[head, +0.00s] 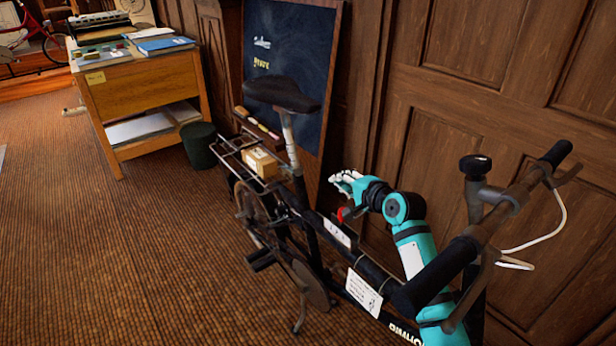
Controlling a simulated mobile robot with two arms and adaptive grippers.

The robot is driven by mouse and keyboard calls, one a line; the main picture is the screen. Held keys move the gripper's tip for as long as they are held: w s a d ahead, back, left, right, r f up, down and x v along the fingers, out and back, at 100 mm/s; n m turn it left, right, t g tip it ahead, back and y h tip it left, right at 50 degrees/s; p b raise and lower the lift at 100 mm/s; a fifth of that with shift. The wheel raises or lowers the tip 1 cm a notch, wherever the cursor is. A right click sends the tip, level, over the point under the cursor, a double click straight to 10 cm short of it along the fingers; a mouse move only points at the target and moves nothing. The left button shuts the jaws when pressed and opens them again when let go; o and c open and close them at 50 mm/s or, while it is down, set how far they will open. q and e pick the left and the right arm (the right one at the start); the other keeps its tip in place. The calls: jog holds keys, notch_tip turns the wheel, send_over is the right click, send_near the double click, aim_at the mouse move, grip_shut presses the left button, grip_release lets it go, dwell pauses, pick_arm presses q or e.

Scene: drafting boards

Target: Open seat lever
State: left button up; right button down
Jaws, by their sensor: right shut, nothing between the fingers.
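A dark bicycle with a black saddle (282,94) stands in front of the panelled wall. Its silver seat post (290,140) runs down from the saddle into the frame. I cannot make out a seat lever clearly on the post. A small red part (343,214) shows on or beside the frame, just below my right gripper. My right gripper (337,182) is shut and empty, right of the seat post and above the frame tube, with its fingers pointing left toward the post. The teal right arm comes up from behind the handlebar. My left gripper is not in view.
A small cardboard box (261,163) sits on the rear rack behind the seat post. The handlebar (480,240) stands close in front of my right arm. A chalkboard (330,60) leans on the wall. A wooden desk (140,95) and dark bin (200,146) stand left. Carpet at lower left is clear.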

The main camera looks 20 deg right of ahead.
aim_at(290, 174)
jog(key=w+a+f+b, duration=0.1)
jog(key=w, duration=0.2)
jog(key=w+a+f+b, duration=0.1)
jog(key=w+a, duration=0.1)
jog(key=w, duration=0.1)
jog(key=w+a+f+b, duration=0.1)
jog(key=w+a, duration=0.1)
jog(key=w, duration=0.1)
jog(key=shift+a+f, duration=0.15)
jog(key=shift+a, duration=0.05)
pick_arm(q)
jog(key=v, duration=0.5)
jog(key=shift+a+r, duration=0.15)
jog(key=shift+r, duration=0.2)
pick_arm(e)
jog(key=shift+a, duration=0.35)
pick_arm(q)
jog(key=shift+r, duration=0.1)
